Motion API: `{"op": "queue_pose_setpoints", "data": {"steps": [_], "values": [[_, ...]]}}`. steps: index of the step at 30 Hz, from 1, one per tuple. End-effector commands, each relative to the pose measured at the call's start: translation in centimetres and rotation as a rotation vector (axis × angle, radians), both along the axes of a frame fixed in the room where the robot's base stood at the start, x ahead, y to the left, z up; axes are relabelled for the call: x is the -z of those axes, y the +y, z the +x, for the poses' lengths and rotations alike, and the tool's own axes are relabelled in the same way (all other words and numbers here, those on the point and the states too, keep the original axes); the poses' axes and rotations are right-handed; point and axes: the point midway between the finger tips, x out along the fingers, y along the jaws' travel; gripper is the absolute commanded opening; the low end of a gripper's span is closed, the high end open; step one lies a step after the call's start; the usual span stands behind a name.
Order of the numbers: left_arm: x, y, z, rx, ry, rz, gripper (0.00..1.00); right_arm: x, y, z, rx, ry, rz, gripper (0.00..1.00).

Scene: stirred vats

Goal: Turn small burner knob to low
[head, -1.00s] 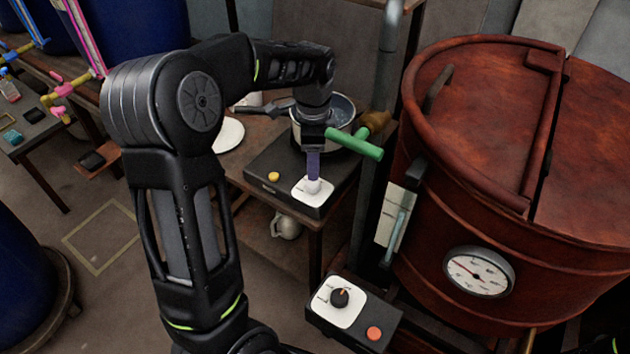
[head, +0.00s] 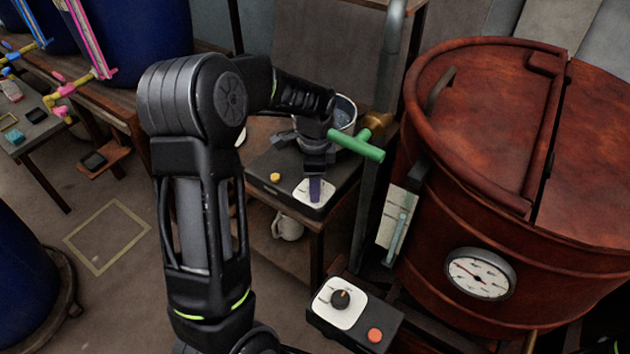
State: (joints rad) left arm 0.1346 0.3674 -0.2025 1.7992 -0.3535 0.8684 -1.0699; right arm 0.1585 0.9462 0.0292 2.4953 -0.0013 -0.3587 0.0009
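The small burner (head: 262,164) is a dark box on a wooden side table, with a pot (head: 342,113) on top. Its front face has a white dial plate (head: 327,194) and a yellow button (head: 275,177). My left gripper (head: 315,190) points down in front of the dial plate, its purple finger overlapping it. The burner's knob is hidden behind the finger, and I cannot tell whether they touch. The fingers are seen edge-on, so their opening does not show. My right gripper is out of view.
A second control box (head: 390,322) in front has a black knob (head: 340,298) and a red button (head: 375,335). A large red vat (head: 560,250) with a gauge stands at right. A pipe with a green handle (head: 358,144) is close beside my gripper.

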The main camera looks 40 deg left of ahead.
Motion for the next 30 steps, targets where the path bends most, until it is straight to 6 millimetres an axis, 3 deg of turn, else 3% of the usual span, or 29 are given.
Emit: {"op": "queue_pose_setpoints", "data": {"steps": [3, 23, 30], "values": [[-0.01, -0.01, 0.00, 0.000, 0.000, 0.000, 0.55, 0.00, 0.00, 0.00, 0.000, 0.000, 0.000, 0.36], [-0.05, -0.03, 0.01, 0.000, 0.000, 0.000, 0.01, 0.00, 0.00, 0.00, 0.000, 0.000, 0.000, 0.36], [-0.05, -0.03, 0.02, -0.003, 0.000, 0.000, 0.00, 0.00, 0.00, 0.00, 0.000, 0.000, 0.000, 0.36]]}}
